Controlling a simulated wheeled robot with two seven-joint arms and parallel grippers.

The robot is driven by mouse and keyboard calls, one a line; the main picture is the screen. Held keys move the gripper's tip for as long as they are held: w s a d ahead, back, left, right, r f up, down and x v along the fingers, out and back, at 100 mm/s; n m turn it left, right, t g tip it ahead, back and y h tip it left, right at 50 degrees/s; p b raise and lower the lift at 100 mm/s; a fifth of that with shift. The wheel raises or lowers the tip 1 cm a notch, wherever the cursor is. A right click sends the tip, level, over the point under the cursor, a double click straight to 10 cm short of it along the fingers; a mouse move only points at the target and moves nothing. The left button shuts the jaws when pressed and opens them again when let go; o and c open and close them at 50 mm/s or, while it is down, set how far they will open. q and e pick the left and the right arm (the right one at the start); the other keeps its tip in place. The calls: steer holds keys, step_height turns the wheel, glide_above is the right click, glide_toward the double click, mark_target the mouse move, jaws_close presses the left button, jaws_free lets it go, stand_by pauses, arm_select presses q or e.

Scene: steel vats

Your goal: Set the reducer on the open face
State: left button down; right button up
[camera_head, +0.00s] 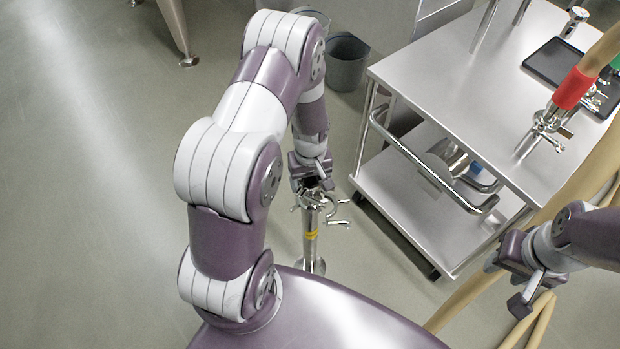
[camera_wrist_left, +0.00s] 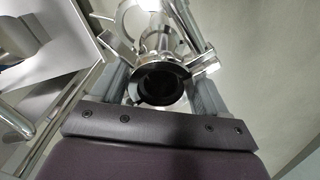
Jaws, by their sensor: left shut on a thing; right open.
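My left gripper (camera_head: 313,184) points down and is shut on a short steel fitting with a round dark bore, which looks to be the reducer (camera_wrist_left: 160,86). In the left wrist view it sits between the two grey fingers. Directly below, in the head view, is an upright steel pipe (camera_head: 310,250) with a yellow band and a flared lower end. An open hinged clamp (camera_head: 338,206) shows around its top. The gripper hides the pipe's upper face, so I cannot tell whether the reducer touches it. My right gripper (camera_head: 527,290) is open and empty at the lower right.
A steel trolley (camera_head: 440,75) stands to the right, with a black tray (camera_head: 560,65) and a red-banded hose (camera_head: 573,90) ending in a steel fitting on its top. Tan hoses (camera_head: 465,295) hang near my right gripper. A grey bucket (camera_head: 347,65) stands behind.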

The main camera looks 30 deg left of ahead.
arm_select(q)
steer(key=shift+f, duration=0.2)
stand_by(0.8)
jaws_free()
step_height(320, 180, up, 13)
steer(key=p, duration=0.1)
steer(key=shift+w+f, duration=0.1)
steer(key=shift+f, duration=0.05)
